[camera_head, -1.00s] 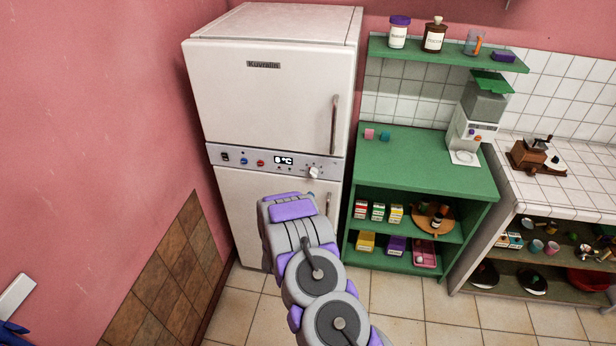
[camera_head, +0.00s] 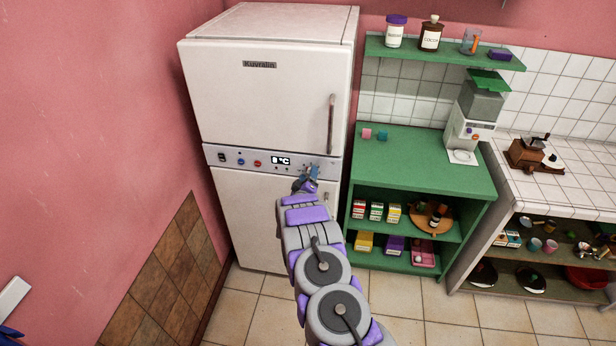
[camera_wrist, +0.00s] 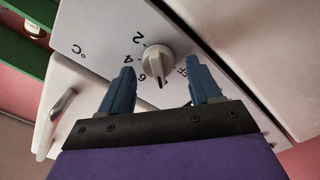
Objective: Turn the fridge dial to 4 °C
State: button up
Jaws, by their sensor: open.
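The white fridge (camera_head: 265,90) stands against the pink wall, with a control strip (camera_head: 222,158) between its two doors. Its lit display (camera_head: 281,160) appears to read 8 °C. In the wrist view the pale round dial (camera_wrist: 158,58) shows with the printed marks 2, 4 and 6 around it. Its dark pointer line faces down in that picture, past the 6. My gripper (camera_head: 312,174) is at the strip's right end and hides the dial in the head view. In the wrist view my gripper (camera_wrist: 160,68) is open, its blue fingers either side of the dial, with visible gaps.
A vertical door handle (camera_head: 332,122) is above the dial on the upper door. A red knob (camera_head: 257,163) and other small controls sit left of the display. A green shelf unit (camera_head: 425,165) stands right of the fridge. The tiled floor (camera_head: 262,305) in front is clear.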

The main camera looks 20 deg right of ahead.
jog(key=shift+w+d, duration=0.2)
jog(key=shift+w, duration=0.05)
jog(key=shift+c, duration=0.4)
jog(key=c, duration=0.9)
